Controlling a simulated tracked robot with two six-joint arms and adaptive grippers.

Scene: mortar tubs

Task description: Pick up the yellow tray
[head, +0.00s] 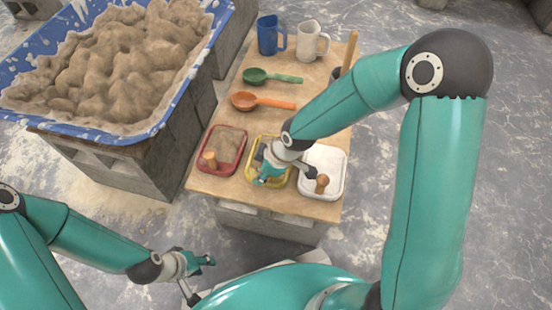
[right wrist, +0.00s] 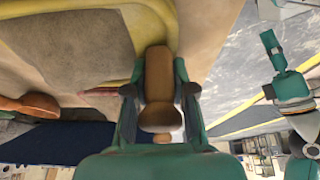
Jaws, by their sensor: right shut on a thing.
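The yellow tray (head: 288,180) is on the wooden board between a red tray and a white tray. My right gripper (head: 263,168) is over its front left part and hides much of it. In the right wrist view, the gripper (right wrist: 158,92) is shut on the tray's wooden handle (right wrist: 158,72), with a finger on each side. The yellow rim (right wrist: 143,30) and a grey-brown surface inside it show beyond the handle. I cannot tell whether the tray is clear of the board. My left gripper (head: 206,261) is away from the trays, low in front; its opening is unclear.
The red tray (head: 241,160) and white tray (head: 335,160) flank the yellow one closely. Green (head: 270,77) and orange (head: 262,102) scoops, a blue mug (head: 268,35) and a white mug (head: 308,42) stand farther back. A blue mortar tub (head: 125,137) is at left.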

